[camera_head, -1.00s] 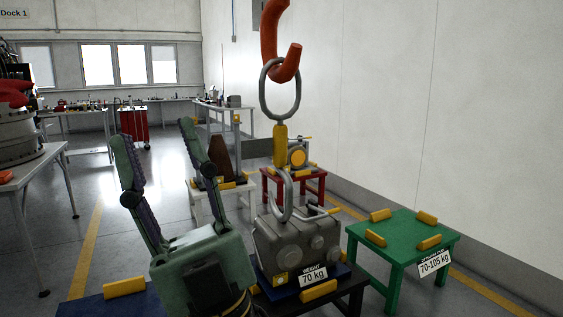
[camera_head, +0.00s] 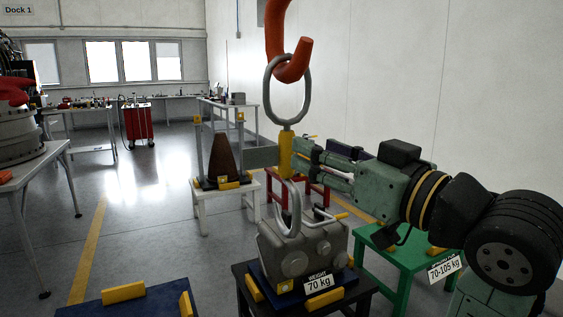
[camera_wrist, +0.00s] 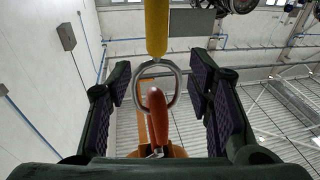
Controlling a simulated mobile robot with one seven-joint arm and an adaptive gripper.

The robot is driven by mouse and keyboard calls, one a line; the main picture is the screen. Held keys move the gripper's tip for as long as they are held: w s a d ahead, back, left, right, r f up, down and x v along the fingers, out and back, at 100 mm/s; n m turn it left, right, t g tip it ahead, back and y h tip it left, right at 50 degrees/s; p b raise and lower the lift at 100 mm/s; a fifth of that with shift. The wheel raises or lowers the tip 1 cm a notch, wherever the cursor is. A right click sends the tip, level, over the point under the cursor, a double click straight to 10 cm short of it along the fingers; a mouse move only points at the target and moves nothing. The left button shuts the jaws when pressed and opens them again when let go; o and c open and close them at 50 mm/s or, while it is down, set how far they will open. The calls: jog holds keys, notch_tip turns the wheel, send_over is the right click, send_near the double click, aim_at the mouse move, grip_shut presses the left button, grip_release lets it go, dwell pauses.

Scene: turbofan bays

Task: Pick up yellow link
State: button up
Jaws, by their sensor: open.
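The yellow link (camera_head: 285,155) hangs upright between a steel ring (camera_head: 287,92) above and a grey hook (camera_head: 289,208) below. The ring hangs on a red-orange crane hook (camera_head: 290,55). My gripper (camera_head: 303,160) comes from the right, its fingertips right beside the link; the link covers part of them, and contact cannot be told. In the wrist view my gripper (camera_wrist: 160,90) is open, with a finger on each side. There the yellow link (camera_wrist: 156,28) is at the top centre, laterally between the fingers, and the ring (camera_wrist: 156,75) shows below it.
A grey machine part (camera_head: 300,250) marked 70 kg sits on a dark stand under the grey hook. A green table (camera_head: 400,255) marked 70-105 kg stands at the right, under my arm. A white stand (camera_head: 225,190) with a brown cone is behind left. Open floor lies left.

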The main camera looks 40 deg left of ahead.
aim_at(287, 172)
jog(key=shift+h, duration=0.6)
jog(key=p+x, duration=0.1)
jog(key=x, duration=0.1)
jog(key=p+x, duration=0.1)
jog(key=x, duration=0.2)
jog(key=p+x, duration=0.2)
jog(key=x, duration=0.1)
jog(key=shift+w+f, duration=0.2)
jog(key=shift+f, duration=0.15)
jog(key=shift+w+a+f, duration=0.1)
jog(key=shift+w+a, duration=0.05)
jog(key=shift+a, duration=0.35)
jog(key=shift+c, duration=0.4)
grip_shut()
